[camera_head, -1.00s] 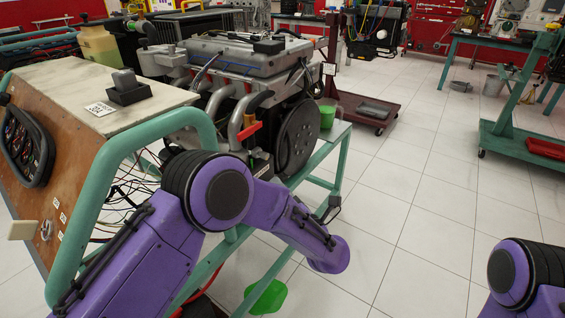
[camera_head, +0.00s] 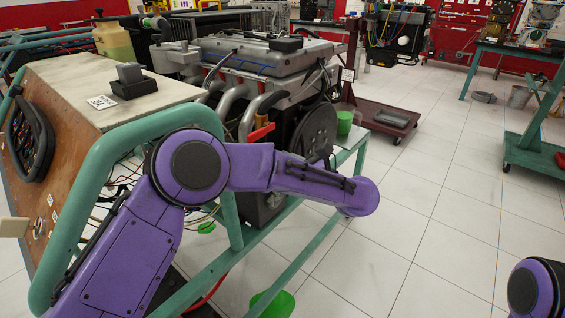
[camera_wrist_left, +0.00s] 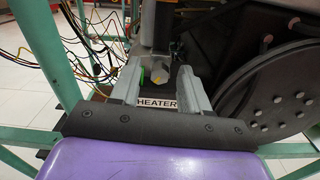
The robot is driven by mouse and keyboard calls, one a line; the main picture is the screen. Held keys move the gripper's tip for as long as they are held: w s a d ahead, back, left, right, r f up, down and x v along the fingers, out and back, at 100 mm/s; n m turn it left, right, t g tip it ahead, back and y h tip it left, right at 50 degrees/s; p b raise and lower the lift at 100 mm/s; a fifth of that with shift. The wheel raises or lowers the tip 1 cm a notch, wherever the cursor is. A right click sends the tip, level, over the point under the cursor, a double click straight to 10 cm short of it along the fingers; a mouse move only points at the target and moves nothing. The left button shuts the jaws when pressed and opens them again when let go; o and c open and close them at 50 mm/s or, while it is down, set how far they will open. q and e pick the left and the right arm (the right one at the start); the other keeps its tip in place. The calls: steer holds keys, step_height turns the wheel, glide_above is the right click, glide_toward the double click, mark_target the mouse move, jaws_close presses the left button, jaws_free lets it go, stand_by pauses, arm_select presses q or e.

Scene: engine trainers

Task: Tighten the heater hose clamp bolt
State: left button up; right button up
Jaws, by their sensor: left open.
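The engine trainer's engine (camera_head: 265,55) stands on a green frame (camera_head: 105,150), behind my raised left arm in the head view. My left gripper (camera_wrist_left: 158,70) shows in the left wrist view, its two fingers open and pointing at the engine's lower side. Between and just beyond the fingertips is a small grey fitting with a yellowish face (camera_wrist_left: 157,78), and a green spot (camera_wrist_left: 141,75) lies by the left finger. I cannot tell whether this fitting is the clamp bolt, or whether the fingers touch it. A white HEATER label (camera_wrist_left: 157,104) sits below it. The right gripper is out of view.
A large dark pulley wheel (camera_wrist_left: 280,95) is close on the right in the wrist view. Loose coloured wires (camera_wrist_left: 85,40) hang on the left. Green frame bars surround the work area.

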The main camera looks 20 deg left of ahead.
arm_select(q)
jaws_close()
steer(key=shift+m+p, duration=6.85)
steer(key=shift+m, duration=7.55)
